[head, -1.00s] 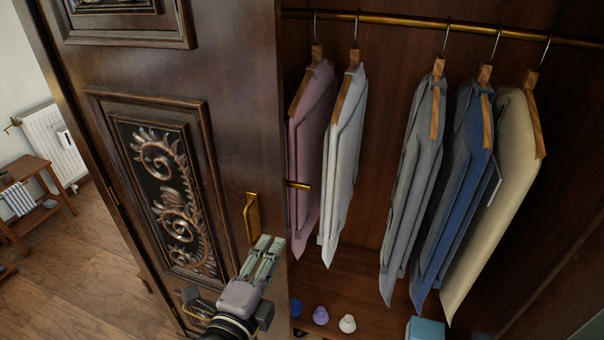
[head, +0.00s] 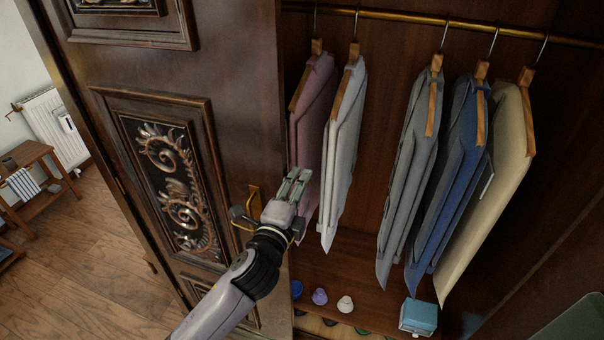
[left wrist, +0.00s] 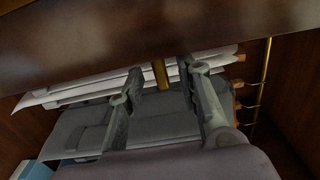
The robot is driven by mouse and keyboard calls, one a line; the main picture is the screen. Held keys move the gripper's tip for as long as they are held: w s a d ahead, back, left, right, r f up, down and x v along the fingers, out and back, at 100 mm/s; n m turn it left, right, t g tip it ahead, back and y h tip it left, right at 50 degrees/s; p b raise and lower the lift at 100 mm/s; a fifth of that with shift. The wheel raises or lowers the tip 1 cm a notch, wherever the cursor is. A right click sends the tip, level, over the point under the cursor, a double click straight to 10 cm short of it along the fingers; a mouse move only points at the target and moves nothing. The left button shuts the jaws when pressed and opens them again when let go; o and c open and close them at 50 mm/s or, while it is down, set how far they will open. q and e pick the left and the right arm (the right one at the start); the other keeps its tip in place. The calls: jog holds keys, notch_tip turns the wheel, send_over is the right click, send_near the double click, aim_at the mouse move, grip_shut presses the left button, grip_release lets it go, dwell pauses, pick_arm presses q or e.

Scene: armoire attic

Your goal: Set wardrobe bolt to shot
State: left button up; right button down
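The wardrobe door (head: 240,90) stands open, with a carved panel and a brass handle (head: 254,200) partly behind my gripper. In the left wrist view the brass bolt (left wrist: 161,75) sticks out from the door's edge. In the head view my gripper hides it. My left gripper (head: 293,180) is at the door's edge, in front of the bolt. In the left wrist view its two fingers (left wrist: 165,100) are apart, with the bolt showing between them; I cannot tell whether either touches it. My right gripper is not in view.
Several garments hang from a brass rail (head: 400,17) inside the wardrobe, the pink one (head: 312,95) close behind the gripper. A blue box (head: 418,316) and small knob-like items (head: 345,304) are on the wardrobe floor. A wooden side table (head: 30,180) and radiator (head: 55,125) are at far left.

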pick_arm(q)
jog(key=shift+x, duration=1.15)
jog(key=shift+c, duration=0.2)
grip_shut()
jog(key=shift+f, duration=0.1)
